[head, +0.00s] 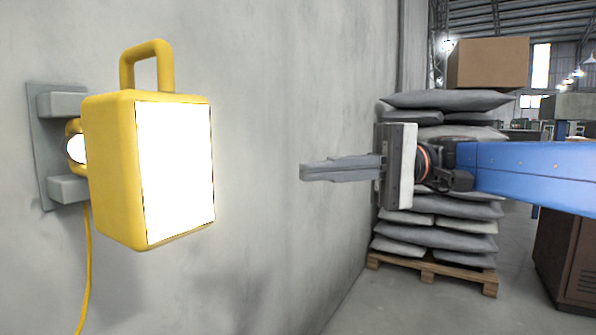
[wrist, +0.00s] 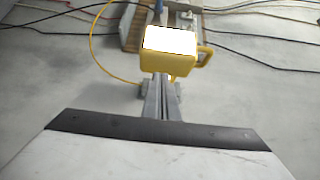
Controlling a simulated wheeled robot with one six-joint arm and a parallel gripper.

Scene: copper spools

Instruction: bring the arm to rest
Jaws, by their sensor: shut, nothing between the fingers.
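My gripper (head: 303,172) is in the right half of the head view, at the end of my blue arm. Its fingers point left, level, and are shut with nothing between them. In the wrist view the shut fingers (wrist: 159,85) reach up from the dark edge of the gripper body toward a yellow lamp. A gap of bare wall lies between the fingertips and this lamp in the head view.
The lit yellow work lamp (head: 112,175) hangs on a grey wall bracket (head: 68,189), its yellow cable (head: 86,270) running down. Behind my gripper, grey sacks (head: 440,238) are stacked on a wooden pallet (head: 430,272) with a cardboard box (head: 488,62) above. A brown cabinet (head: 570,250) stands right.

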